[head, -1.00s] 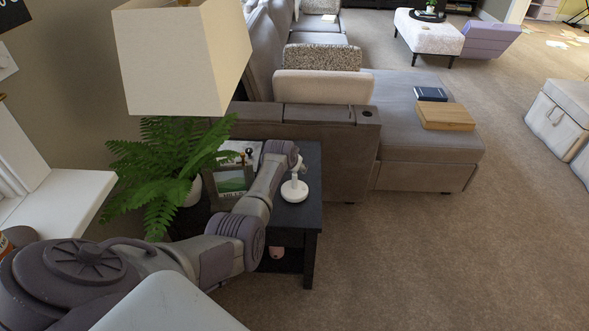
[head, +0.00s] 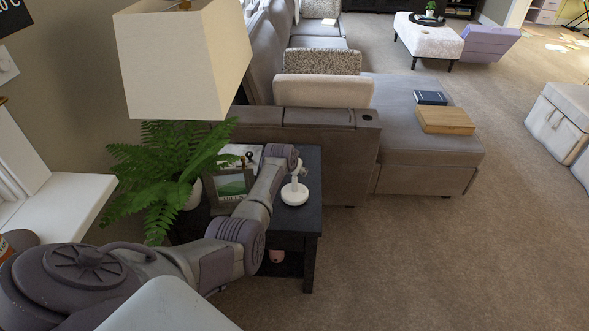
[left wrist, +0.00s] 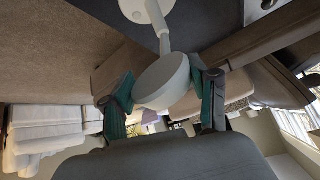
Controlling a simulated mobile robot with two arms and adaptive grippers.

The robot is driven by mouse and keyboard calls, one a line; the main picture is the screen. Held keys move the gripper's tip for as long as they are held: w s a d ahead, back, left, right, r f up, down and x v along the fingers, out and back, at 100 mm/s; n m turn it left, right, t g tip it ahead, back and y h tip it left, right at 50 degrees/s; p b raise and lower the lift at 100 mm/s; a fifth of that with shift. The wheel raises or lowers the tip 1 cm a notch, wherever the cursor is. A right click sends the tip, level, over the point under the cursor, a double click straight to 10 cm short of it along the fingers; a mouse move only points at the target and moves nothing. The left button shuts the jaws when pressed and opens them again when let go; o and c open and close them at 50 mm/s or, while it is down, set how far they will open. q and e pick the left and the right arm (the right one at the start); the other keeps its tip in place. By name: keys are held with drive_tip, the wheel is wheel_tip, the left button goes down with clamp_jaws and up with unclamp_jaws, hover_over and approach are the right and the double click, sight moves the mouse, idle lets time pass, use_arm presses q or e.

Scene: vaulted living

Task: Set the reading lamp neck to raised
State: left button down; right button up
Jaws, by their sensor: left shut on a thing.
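The white reading lamp (head: 295,194) stands on the dark side table (head: 309,213), its round base flat on the top and a short neck rising from it. In the left wrist view its round base (left wrist: 140,8) is at the top, and the thin neck (left wrist: 165,41) leads to the bowl-shaped head (left wrist: 161,84). My left gripper (left wrist: 161,74) has its two teal-padded fingers on either side of the lamp head and is shut on it. In the head view my arm's wrist hides the gripper and part of the lamp. My right gripper is not in view.
A picture frame (head: 232,187) and a fern (head: 165,175) stand left of the lamp, beside my arm. A large lampshade (head: 183,62) hangs above them. The grey sofa's arm (head: 318,142) rises just behind the table. Carpet (head: 430,260) to the right is clear.

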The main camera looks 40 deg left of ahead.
use_arm(q)
drive_tip(key=shift+w+r, duration=0.1)
drive_tip(key=shift+r, duration=0.1)
drive_tip(key=shift+c, duration=2.1)
unclamp_jaws()
drive_tip(key=shift+o, duration=0.8)
drive_tip(key=shift+f, duration=0.1)
drive_tip(key=v, duration=1.2)
